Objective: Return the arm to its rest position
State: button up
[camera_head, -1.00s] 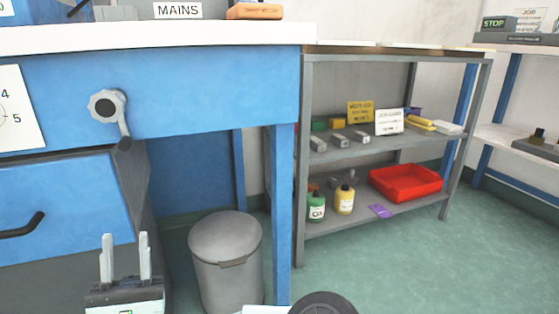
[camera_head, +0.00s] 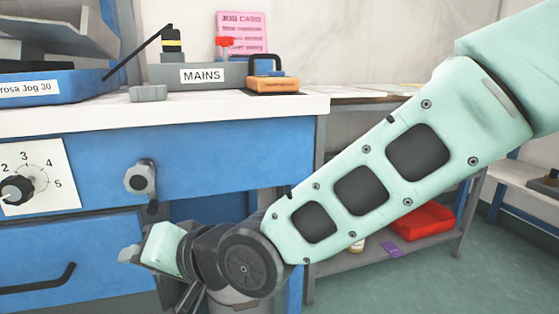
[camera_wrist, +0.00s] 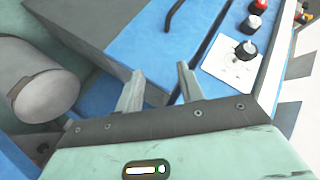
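My mint-green arm crosses the head view from the upper right to the lower middle. My gripper (camera_head: 128,254) is at its lower end, in front of the blue bench (camera_head: 100,235), and is partly turned away there. In the wrist view my gripper (camera_wrist: 160,82) shows two grey fingers standing apart with nothing between them. The bench's blue front and drawer handle (camera_wrist: 174,14) lie beyond the fingers. Whether the fingers touch the bench cannot be told.
A crank knob (camera_head: 140,179) and a dial (camera_head: 18,190) stick out from the bench front. A grey bin (camera_wrist: 42,92) stands beside the bench. A shelf with a red tray (camera_head: 424,221) is behind my arm. Green floor is clear at the lower right.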

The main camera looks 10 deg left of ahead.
jog(key=d+f+n+h+p, duration=0.25)
jog(key=d+h, duration=0.65)
jog(key=d, duration=1.6)
jog(key=s+d+r+g+h+p, duration=0.1)
jog(key=s+d+r+h+p, duration=0.15)
jog(key=d, duration=0.65)
jog(key=s+d+r+g+h+p, duration=0.1)
jog(key=s+d, duration=0.3)
jog(key=d, duration=0.4)
notch_tip(320, 180, up, 36)
jog(key=p, duration=3.6)
jog(key=shift+a, duration=0.15)
